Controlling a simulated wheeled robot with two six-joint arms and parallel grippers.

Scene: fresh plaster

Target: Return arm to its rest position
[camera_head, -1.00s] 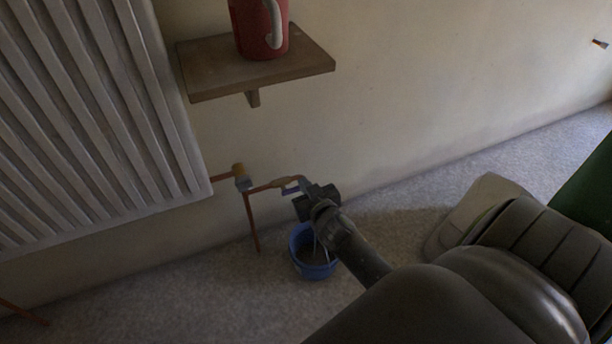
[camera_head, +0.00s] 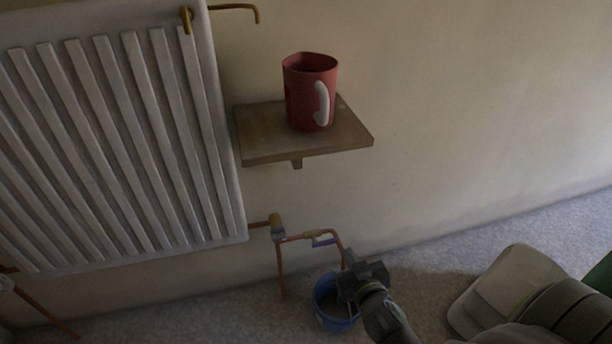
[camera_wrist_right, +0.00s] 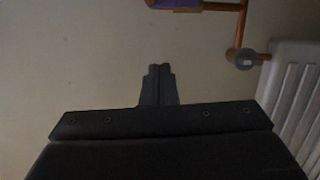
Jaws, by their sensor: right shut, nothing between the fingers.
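My right gripper (camera_head: 350,262) is in the lower middle of the head view, beside the copper pipe's down-bend and above the blue bucket. In the right wrist view its fingers (camera_wrist_right: 158,84) are together with nothing between them. They point toward the plain wall, and the pipe with its purple-handled valve (camera_wrist_right: 175,4) lies beyond them at the top. My right arm (camera_head: 388,316) reaches in from the lower right. I cannot tell from these views whether the gripper touches the pipe. My left gripper is not in view.
A white radiator (camera_head: 120,150) hangs on the wall at left. A wooden shelf (camera_head: 262,140) with a red jug (camera_head: 300,95) is above the pipe. The copper pipe (camera_head: 281,268) runs below, with a valve (camera_head: 322,241). The blue bucket (camera_head: 338,323) stands on the carpet. The wall at right is clear.

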